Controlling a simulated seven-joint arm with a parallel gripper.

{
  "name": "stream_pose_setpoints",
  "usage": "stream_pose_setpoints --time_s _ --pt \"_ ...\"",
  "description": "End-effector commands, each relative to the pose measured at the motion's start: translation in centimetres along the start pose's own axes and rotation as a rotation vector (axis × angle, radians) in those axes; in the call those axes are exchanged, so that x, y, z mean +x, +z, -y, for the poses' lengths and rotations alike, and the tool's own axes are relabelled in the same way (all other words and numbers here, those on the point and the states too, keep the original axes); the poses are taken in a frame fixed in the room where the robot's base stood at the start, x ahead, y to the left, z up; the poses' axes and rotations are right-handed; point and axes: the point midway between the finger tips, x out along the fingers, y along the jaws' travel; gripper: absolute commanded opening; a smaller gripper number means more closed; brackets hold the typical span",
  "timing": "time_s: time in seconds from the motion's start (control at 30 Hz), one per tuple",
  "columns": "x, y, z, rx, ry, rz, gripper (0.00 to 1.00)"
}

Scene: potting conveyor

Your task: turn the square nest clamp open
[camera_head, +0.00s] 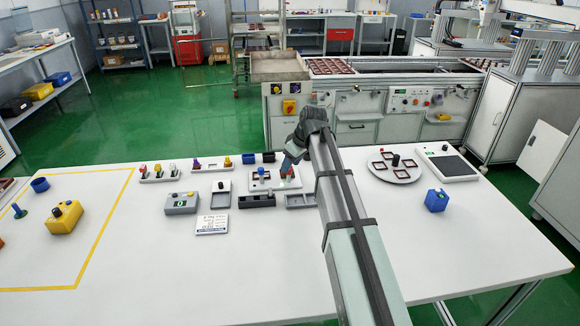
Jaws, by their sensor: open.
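A white nest plate (258,187) lies on the white table, left of my arm. My gripper (285,174) points down over the right side of this plate and is open. It hides part of the plate, and I cannot tell whether its fingertips touch anything. The gap between the fingers is too small to make out.
A round plate with square frames (378,171), a black-topped pad (450,167) and a blue block (436,200) are at right. The front table area is clear.

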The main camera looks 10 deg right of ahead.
Motion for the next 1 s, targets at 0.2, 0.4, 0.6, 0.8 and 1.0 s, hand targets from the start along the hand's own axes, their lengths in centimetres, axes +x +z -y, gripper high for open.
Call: stream_pose_setpoints --time_s 0.2,0.4,0.6,0.8,1.0 --pt "1.6 0.0 0.0 0.0 0.0 0.0 0.51" --pt "1.9 0.0 0.0 0.0 0.0 0.0 0.51" --pt "1.9 0.0 0.0 0.0 0.0 0.0 0.47" --pt "1.9 0.0 0.0 0.0 0.0 0.0 0.28" --pt "1.9 0.0 0.0 0.0 0.0 0.0 0.08"
